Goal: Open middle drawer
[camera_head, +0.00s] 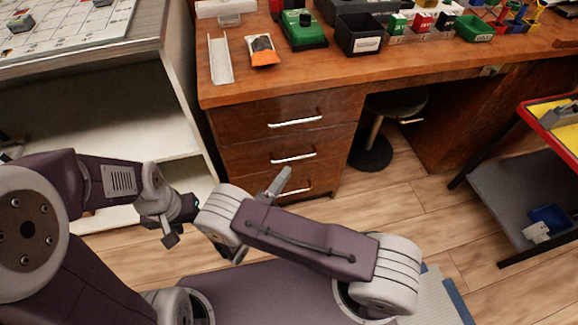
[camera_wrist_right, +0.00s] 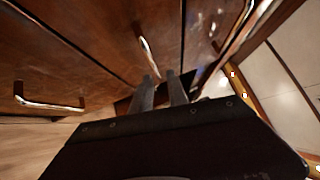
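The wooden desk has a stack of three drawers with metal bar handles. The middle drawer (camera_head: 245,157) has its handle (camera_head: 293,157) in clear view and looks flush with the drawers around it. My right gripper (camera_head: 280,180) is in front of the stack, just below the middle handle in the head view. In the right wrist view its two fingers (camera_wrist_right: 162,82) are apart, with their tips close to the central handle (camera_wrist_right: 148,50); contact cannot be told. My left gripper (camera_head: 178,225) hangs left of the drawers, away from them; its fingers are unclear.
The top drawer handle (camera_head: 295,121) and bottom drawer handle (camera_head: 295,190) sit above and below. A stool (camera_head: 371,150) stands under the desk. A white shelf unit (camera_head: 130,120) is at left, a red-edged cart (camera_head: 530,190) at right. Floor between stool and cart is clear.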

